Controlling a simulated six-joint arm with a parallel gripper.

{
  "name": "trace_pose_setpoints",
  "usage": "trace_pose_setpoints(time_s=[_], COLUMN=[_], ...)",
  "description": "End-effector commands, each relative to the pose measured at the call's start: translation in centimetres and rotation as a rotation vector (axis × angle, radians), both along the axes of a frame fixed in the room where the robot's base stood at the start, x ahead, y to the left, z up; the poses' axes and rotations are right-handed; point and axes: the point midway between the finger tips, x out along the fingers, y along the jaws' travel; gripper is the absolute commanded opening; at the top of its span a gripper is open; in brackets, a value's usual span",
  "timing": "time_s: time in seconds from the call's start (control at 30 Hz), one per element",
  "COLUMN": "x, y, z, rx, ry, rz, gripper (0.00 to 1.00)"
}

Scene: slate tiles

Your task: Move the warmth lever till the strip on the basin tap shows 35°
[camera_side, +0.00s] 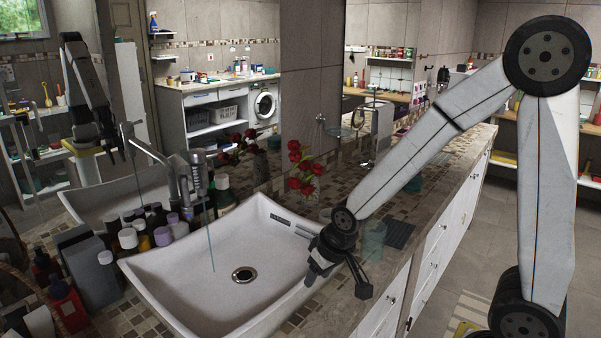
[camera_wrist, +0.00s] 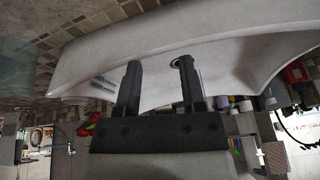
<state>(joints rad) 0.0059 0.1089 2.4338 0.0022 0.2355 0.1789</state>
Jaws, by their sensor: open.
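The grey metal basin tap (camera_side: 197,180) stands at the far left side of the white basin (camera_side: 290,268) in the side view, with a thin stream falling toward the drain. Its warmth lever cannot be made out clearly from the spout and their reflection, and no reading on the strip is legible. My gripper (camera_side: 338,284) is at the basin's near right rim, well apart from the tap. In the wrist view my gripper (camera_wrist: 158,66) has its two dark fingers spread with nothing held between them, and the basin (camera_wrist: 220,50) lies beyond them. I cannot pick out the tap there.
Several bottles (camera_side: 140,236) crowd the basin's left side. Red flowers (camera_side: 304,168) stand behind it. A glass tumbler (camera_side: 373,241) is on the tiled counter (camera_side: 440,192) just right of my gripper. A mirror behind reflects the room and my arm. The space above the basin is open.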

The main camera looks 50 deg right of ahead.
Motion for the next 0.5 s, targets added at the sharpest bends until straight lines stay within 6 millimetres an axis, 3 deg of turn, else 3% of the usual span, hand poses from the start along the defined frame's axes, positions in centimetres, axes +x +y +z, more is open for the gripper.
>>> trace_pose_setpoints(time_s=[0.2, 0.5], x=[8.7, 20.2], y=[-0.4, -1.4], z=[0.5, 1.1], rx=[0.114, 0.364], ry=[-0.189, -0.466], rz=[-0.245, -0.568], gripper=[0.51, 0.51])
